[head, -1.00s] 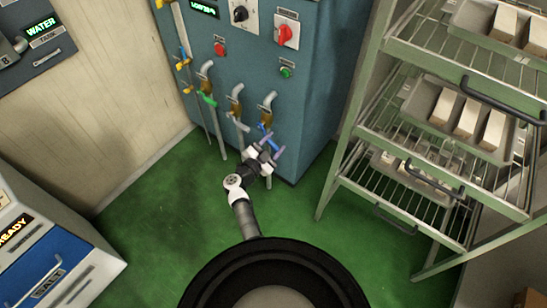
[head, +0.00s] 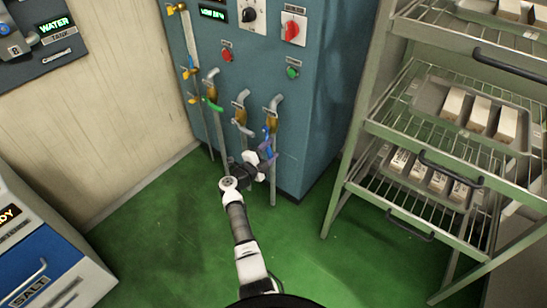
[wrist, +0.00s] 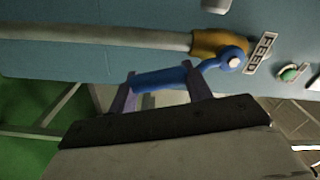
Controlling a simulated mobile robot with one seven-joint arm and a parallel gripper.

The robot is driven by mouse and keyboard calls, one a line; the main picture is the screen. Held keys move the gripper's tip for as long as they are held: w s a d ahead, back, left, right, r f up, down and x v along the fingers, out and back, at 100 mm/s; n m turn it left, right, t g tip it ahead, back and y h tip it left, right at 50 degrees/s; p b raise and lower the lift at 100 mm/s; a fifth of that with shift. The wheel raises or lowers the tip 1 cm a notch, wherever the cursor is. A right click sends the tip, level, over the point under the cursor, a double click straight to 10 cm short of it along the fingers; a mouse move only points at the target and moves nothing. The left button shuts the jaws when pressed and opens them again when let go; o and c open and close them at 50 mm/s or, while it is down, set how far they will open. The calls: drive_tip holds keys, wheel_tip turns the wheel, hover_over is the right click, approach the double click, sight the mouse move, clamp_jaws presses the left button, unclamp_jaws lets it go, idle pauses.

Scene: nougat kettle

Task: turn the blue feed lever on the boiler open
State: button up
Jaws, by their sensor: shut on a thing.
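The blue feed lever (wrist: 160,77) joins a brass valve (wrist: 218,44) on a grey pipe, beside a label reading FEED (wrist: 262,53). In the wrist view its handle runs back alongside the pipe at a slight angle. My gripper (wrist: 163,86) is shut on the handle, with one purple finger near each end of it. In the head view my gripper (head: 267,160) is at the rightmost pipe on the front of the teal boiler (head: 318,110). The lever (head: 267,136) shows there as a small blue piece, partly hidden by the gripper.
A green-handled valve (head: 212,104) and another piped valve (head: 240,117) stand to the left. A rack (head: 408,130) with trays of bars is close on the right. A salt bin (head: 45,270) stands at lower left. Green floor (head: 165,215) is open between.

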drive_tip(key=a+m+b, duration=0.1)
drive_tip(key=m, duration=0.1)
drive_tip(key=w+a+m+b, duration=0.1)
drive_tip(key=shift+w+a+f+m+b, duration=0.15)
drive_tip(key=shift+w+f+m+b, duration=0.05)
drive_tip(key=shift+f+m+b, duration=0.2)
idle(0.4)
drive_tip(key=o, duration=1.4)
drive_tip(key=shift+r, duration=0.1)
